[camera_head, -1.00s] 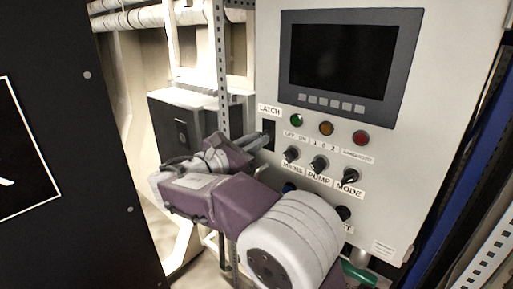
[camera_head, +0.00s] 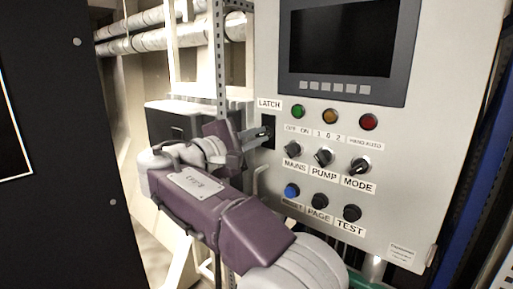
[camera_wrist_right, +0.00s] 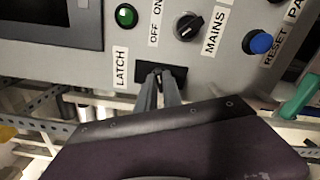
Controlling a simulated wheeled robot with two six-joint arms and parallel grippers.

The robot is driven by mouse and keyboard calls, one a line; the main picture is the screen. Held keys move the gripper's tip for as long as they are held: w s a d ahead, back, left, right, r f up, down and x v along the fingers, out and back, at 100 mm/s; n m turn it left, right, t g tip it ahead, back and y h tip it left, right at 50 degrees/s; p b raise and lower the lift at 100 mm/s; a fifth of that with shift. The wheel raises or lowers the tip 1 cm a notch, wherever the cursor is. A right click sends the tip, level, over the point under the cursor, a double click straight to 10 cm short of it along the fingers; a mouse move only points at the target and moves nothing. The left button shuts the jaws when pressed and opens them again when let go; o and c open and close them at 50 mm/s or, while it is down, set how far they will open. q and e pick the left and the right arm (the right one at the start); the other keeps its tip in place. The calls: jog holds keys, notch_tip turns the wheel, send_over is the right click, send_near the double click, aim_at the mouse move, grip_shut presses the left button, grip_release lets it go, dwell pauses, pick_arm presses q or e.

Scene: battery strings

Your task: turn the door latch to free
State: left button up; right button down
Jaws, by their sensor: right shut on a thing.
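The door latch (camera_head: 268,129) is a dark recessed plate at the left edge of the light grey control panel, under the LATCH label (camera_head: 269,104). My right gripper (camera_head: 262,134) reaches it from the left, with its fingertips at the plate. In the right wrist view the two grey fingers (camera_wrist_right: 161,82) are close together over the dark latch plate (camera_wrist_right: 178,74). They are shut on the latch's small handle, which they mostly hide, so its angle cannot be told. My left gripper is not in view.
The panel carries a dark screen (camera_head: 345,38), several coloured lamps, and black knobs such as MAINS (camera_head: 292,149) and PUMP (camera_head: 323,157). A blue RESET button (camera_head: 292,190) sits below MAINS. A perforated metal post (camera_head: 221,60) stands just left of the panel.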

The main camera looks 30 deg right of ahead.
jog(key=shift+f+m+b, duration=0.2)
jog(key=shift+m+b, duration=1.2)
jog(key=shift+m, duration=0.8)
jog(key=c, duration=1.5)
grip_release()
jog(key=shift+w, duration=0.1)
jog(key=b+v, duration=0.1)
jog(key=v, duration=0.8)
jog(key=shift+d, duration=0.1)
